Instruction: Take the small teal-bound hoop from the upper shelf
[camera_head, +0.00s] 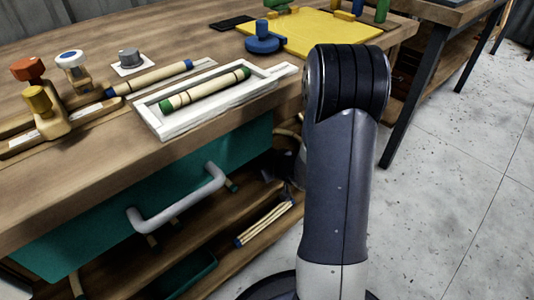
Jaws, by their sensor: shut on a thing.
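My arm rises at the centre right and hides much of what lies behind it. A dark part that looks like my gripper (283,167) shows just left of the arm, under the bench's right end, by the open shelves. Its fingers are mostly hidden. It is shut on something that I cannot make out. Pale curved rattan (288,133) shows just above it, partly behind my arm. I cannot tell whether this is the small hoop, and no teal binding shows clearly. The upper shelf (225,225) under the bench is partly in view.
A teal drawer (85,232) with a grey handle (178,203) fronts the bench. A white tray (152,119) on top holds a green-ended rod. Bundled rods (264,223) lie on the shelf. A second bench (450,12) stands behind; the floor (450,170) at right is clear.

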